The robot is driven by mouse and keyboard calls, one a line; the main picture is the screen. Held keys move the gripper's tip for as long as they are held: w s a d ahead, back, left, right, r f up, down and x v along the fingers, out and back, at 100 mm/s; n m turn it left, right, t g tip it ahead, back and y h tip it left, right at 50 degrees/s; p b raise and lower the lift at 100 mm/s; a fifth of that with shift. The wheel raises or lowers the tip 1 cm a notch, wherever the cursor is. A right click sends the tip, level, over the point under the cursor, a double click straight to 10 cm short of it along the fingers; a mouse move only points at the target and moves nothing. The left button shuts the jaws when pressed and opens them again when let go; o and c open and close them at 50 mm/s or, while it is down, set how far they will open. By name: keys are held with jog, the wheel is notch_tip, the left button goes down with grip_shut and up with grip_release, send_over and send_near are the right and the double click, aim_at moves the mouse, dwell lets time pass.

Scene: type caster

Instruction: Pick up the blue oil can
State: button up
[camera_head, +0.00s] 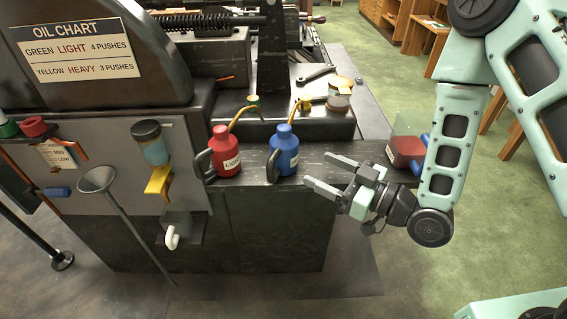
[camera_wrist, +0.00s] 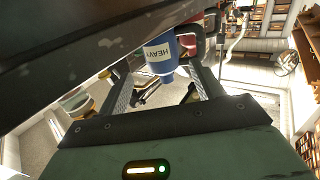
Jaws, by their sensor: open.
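The blue oil can (camera_head: 284,152) stands upright on the machine's dark ledge, with a yellow spout and a white label. It also shows in the wrist view (camera_wrist: 161,56), where its label reads HEAVY and it appears beyond and between the fingers. My gripper (camera_head: 325,176) is open and empty, just right of the can in the head view, with its fingers pointing left toward it. In the wrist view my gripper (camera_wrist: 165,85) has its two fingers spread apart. I see a gap between the fingertips and the can in the head view.
A red oil can (camera_head: 225,152) stands close on the blue can's left. A wrench (camera_head: 316,73) and a jar (camera_head: 339,95) lie behind.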

aim_at(296, 158)
jog(key=b+x, duration=0.1)
jog(key=x, duration=0.2)
jog(key=shift+w+a+f, duration=0.1)
jog(key=shift+a+f, duration=0.05)
jog(key=shift+a, duration=0.05)
jog(key=b, duration=0.2)
jog(key=shift+w+a+f+b, duration=0.15)
jog(key=shift+w+a+b, duration=0.05)
jog(key=shift+w+b, duration=0.2)
jog(key=b, duration=0.3)
jog(key=shift+w+a, duration=0.3)
jog(key=shift+a, duration=0.1)
jog(key=b, duration=0.3)
jog(key=shift+w+a+b, duration=0.2)
jog(key=shift+a+b, duration=0.1)
jog(key=shift+a, duration=0.05)
jog(key=shift+b, duration=0.35)
jog(key=shift+a+r+b, duration=0.15)
jog(key=shift+r+b, duration=0.1)
jog(key=shift+b, duration=0.1)
jog(key=x, duration=0.6)
jog(key=shift+r, duration=0.1)
jog(key=c, duration=1)
